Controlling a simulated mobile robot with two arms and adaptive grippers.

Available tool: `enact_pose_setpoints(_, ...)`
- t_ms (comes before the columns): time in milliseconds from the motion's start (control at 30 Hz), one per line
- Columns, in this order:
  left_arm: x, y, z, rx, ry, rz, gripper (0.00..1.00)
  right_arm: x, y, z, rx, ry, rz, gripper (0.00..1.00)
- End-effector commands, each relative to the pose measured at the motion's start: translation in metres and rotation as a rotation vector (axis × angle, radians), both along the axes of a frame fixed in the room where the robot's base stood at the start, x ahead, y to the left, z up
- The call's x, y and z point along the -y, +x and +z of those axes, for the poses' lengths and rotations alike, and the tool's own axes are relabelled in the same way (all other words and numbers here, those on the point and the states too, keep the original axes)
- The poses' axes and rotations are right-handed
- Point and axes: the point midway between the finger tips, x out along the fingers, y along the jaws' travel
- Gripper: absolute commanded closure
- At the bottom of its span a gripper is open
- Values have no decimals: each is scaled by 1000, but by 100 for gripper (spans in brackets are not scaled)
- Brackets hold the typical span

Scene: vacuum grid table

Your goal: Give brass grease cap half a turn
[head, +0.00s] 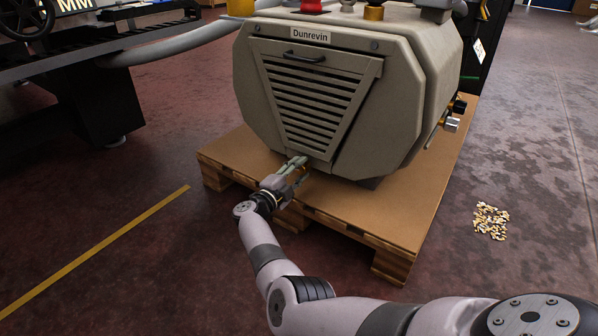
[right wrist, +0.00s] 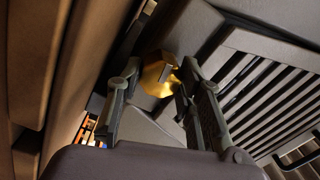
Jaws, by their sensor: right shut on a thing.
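In the head view my right gripper (head: 298,164) reaches the machine's lower front edge, below the louvred panel (head: 315,95), and mostly hides the cap. My left gripper is not in view.
The machine stands on a wooden pallet (head: 385,232) whose deck sticks out in front. A pile of small brass-coloured pieces (head: 490,221) lies on the floor at right. A dark bench (head: 100,100) and a grey hose (head: 185,43) are at left. The floor at front left is clear.

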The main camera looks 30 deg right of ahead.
Motion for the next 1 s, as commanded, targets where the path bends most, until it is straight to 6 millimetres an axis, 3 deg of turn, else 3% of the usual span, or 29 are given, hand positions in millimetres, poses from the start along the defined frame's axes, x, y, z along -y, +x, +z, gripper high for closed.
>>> enact_pose_setpoints(1000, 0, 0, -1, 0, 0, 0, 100, -1, 0, -2, 889, 370, -1, 94)
